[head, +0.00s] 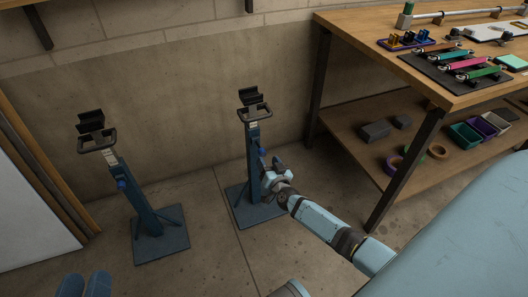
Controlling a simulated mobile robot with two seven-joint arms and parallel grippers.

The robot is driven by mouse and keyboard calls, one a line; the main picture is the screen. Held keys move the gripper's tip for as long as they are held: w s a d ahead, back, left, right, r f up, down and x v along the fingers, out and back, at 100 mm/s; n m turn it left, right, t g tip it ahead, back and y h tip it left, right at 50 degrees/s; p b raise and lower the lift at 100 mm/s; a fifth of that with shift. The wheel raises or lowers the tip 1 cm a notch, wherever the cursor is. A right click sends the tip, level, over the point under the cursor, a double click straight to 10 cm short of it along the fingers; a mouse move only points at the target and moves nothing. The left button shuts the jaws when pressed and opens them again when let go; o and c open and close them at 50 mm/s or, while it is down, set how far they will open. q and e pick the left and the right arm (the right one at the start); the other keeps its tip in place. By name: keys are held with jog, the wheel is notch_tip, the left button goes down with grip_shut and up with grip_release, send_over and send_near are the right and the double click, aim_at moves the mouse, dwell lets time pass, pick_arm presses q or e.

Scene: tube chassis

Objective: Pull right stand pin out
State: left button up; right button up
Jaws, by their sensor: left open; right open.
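The right stand (253,150) is a blue post on a flat base, with a grey handle frame and black cradle on top. A small bright blue knob (262,151), which looks like its pin, sticks out of the post's right side. My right gripper (268,172) is open beside the post, just below and right of the knob; I see no grip on it. The fingers are small, and I cannot tell whether they touch the post.
A similar left stand (138,195) has its own blue knob (122,184). A wooden workbench (440,85) with tools stands at the right; its lower shelf (350,140) holds bins and rings. A concrete wall is close behind the stands. Floor between the stands is clear.

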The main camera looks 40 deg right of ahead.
pick_arm(q)
jog(key=shift+t, duration=0.9)
jog(key=r+p, duration=0.2)
jog(key=r, duration=0.2)
jog(key=shift+a+r, duration=0.1)
jog(key=shift+a, duration=0.1)
pick_arm(e)
jog(key=v, duration=0.8)
jog(key=shift+s+a, duration=0.15)
jog(key=shift+s, duration=0.15)
